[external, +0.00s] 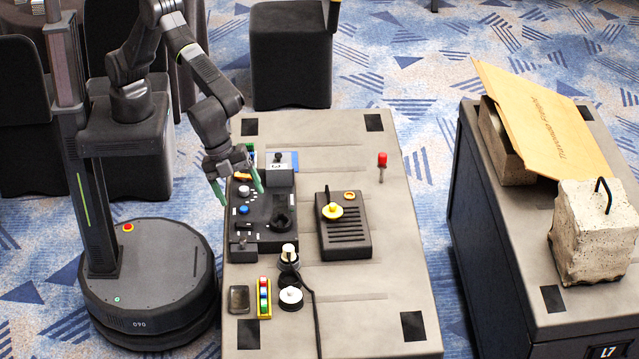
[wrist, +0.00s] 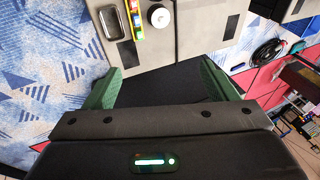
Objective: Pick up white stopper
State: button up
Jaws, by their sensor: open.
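A round white piece with a small dark centre, which looks like the white stopper (external: 290,296), sits near the front of the grey table (external: 365,285). It also shows at the top of the wrist view (wrist: 159,17), beyond my fingers. In the external view, my gripper (external: 240,191) is above the black control panel, up and to the left of the stopper and well apart from it. Its green fingers are spread with nothing between them. They also show in the wrist view (wrist: 161,74).
Left of the stopper are a yellow rack with coloured pieces (external: 264,298) and a dark tray (external: 238,299). A black grooved box (external: 343,228) and a red-topped piece (external: 382,162) are farther back. The front right is clear.

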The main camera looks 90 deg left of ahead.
jog(key=w+d+f+n+g+h+b, duration=0.1)
jog(key=w+f+n+b, duration=0.25)
jog(key=f+b, duration=0.4)
jog(key=w+d+f+n+b, duration=0.1)
jog(key=w+f+n+b, duration=0.25)
jog(key=f+b, duration=0.4)
jog(key=p, duration=0.1)
send_over(289, 288)
jog(key=s+a, duration=0.2)
notch_tip(289, 288, down, 9)
jog(key=shift+w+d+f+n+p, duration=0.1)
jog(key=shift+w+d+f+p, duration=0.15)
jog(key=shift+f, duration=0.3)
jog(key=shift+w+d+f+n+p, duration=0.1)
jog(key=shift+w+d+f, duration=0.15)
jog(key=shift+f, duration=0.25)
jog(key=shift+w+d+f+n+p, duration=0.1)
jog(key=shift+w+d+f+p, duration=0.1)
jog(key=shift+w+f, duration=0.25)
jog(key=shift+d+f+h, duration=0.2)
jog(key=shift+f+h, duration=0.1)
jog(key=shift+f, duration=0.5)
jog(key=c, duration=1.1)
